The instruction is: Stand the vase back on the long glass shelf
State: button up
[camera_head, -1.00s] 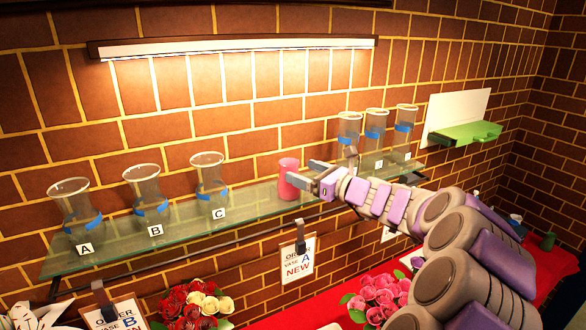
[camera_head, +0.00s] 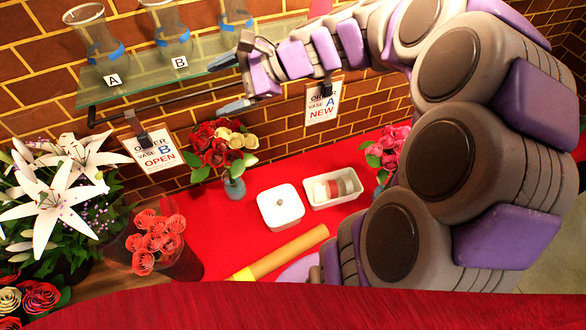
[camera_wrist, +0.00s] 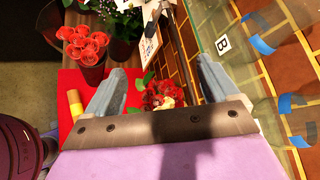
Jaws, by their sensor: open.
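The long glass shelf (camera_head: 135,88) runs along the brick wall. Clear vases with blue tape stand upright on it: vase A (camera_head: 92,35), vase B (camera_head: 170,25) and a third vase (camera_head: 235,14), partly cut off by the picture's top. My gripper (camera_head: 240,75) is open and empty, with its fingers apart at the shelf's front edge, below the third vase. In the wrist view my gripper (camera_wrist: 161,66) has nothing between its fingertips, and vase B (camera_wrist: 268,30) is to its right. No fallen vase shows; which vase the task means I cannot tell.
Below, a red table (camera_head: 215,255) holds a small vase (camera_head: 235,188) of red and cream roses, a white lidded box (camera_head: 281,207), a tray (camera_head: 333,187) and a yellow roll (camera_head: 285,252). Order cards (camera_head: 155,150) hang under the shelf. Lilies (camera_head: 50,195) stand at left.

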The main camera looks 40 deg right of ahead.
jog(key=s+a+f+n+g+h, duration=0.2)
jog(key=s+a+f+n+g, duration=0.25)
jog(key=s, duration=0.35)
jog(key=s+a+f+n+g+h, duration=0.2)
jog(key=s+a+f+n+g, duration=0.15)
jog(key=s+a+n, duration=0.4)
jog(key=s+d+f+n+h, duration=0.2)
jog(key=s+d+n+h, duration=0.1)
jog(key=s, duration=0.3)
jog(key=s+d+f+n+g+h, duration=0.1)
jog(key=s+d+n+h, duration=0.1)
jog(key=s+d, duration=0.3)
jog(key=shift+s+d+f+n+h, duration=0.15)
jog(key=shift+s+f+n+h, duration=0.4)
jog(key=shift+s, duration=0.7)
jog(key=shift+r, duration=0.1)
notch_tip(320, 180, down, 14)
jog(key=b, duration=1.4)
